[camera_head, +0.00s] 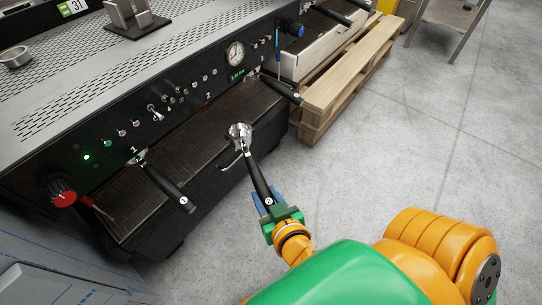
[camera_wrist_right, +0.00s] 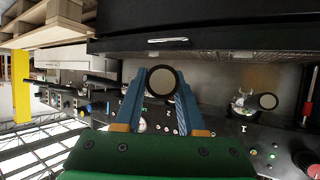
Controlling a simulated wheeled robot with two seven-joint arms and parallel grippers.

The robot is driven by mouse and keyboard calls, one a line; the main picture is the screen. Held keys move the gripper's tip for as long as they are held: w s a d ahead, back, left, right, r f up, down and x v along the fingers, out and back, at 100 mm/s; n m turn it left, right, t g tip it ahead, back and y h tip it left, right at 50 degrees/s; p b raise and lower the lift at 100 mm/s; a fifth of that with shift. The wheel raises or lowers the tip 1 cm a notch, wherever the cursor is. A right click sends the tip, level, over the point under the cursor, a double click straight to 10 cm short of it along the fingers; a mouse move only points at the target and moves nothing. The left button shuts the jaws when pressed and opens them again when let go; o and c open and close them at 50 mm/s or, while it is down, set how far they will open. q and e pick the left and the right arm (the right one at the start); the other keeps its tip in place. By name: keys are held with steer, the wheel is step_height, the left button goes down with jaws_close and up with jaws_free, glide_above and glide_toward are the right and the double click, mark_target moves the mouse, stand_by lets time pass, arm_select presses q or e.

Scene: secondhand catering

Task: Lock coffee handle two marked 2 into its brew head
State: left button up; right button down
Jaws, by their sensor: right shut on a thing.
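Coffee handle two (camera_head: 258,180) is a black grip with a white 2 on its end and a shiny metal head. My right gripper (camera_head: 268,202), with blue fingers, is shut on the grip's rear end. The metal head points away from me and shows in front of the machine's drip tray, apart from the front panel. The 2 mark for its brew head (camera_head: 209,95) is on the panel, farther up; the brew head itself is hard to make out beneath it. In the right wrist view the handle's round end (camera_wrist_right: 162,81) sits between the fingers. My left gripper is not in view.
Handle one (camera_head: 168,185) sticks out from the machine at left, and another handle (camera_head: 281,88) at right. The drip tray (camera_head: 140,200) runs below the panel. A red knob (camera_head: 62,191) is at lower left. A wooden pallet (camera_head: 345,80) stands right; open floor lies beyond.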

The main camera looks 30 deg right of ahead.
arm_select(q)
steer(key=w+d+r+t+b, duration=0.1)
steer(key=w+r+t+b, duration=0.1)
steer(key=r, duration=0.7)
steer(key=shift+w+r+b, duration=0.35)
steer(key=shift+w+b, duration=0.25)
steer(key=shift+b, duration=0.6)
arm_select(e)
steer(key=w+a, duration=0.2)
steer(key=w, duration=0.5)
steer(key=w+a, duration=0.3)
steer(key=w, duration=0.5)
steer(key=shift+w+a+f, duration=0.2)
steer(key=shift+w+a, duration=0.05)
steer(key=shift+a, duration=0.05)
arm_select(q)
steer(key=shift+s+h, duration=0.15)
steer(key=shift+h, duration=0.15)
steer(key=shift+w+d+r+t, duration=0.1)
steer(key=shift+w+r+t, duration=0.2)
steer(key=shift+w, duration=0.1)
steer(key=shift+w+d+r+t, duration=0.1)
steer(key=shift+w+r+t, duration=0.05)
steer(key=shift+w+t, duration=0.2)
arm_select(e)
steer(key=shift+w+a+r, duration=0.1)
steer(key=shift+w+r, duration=0.05)
steer(key=shift+r, duration=0.15)
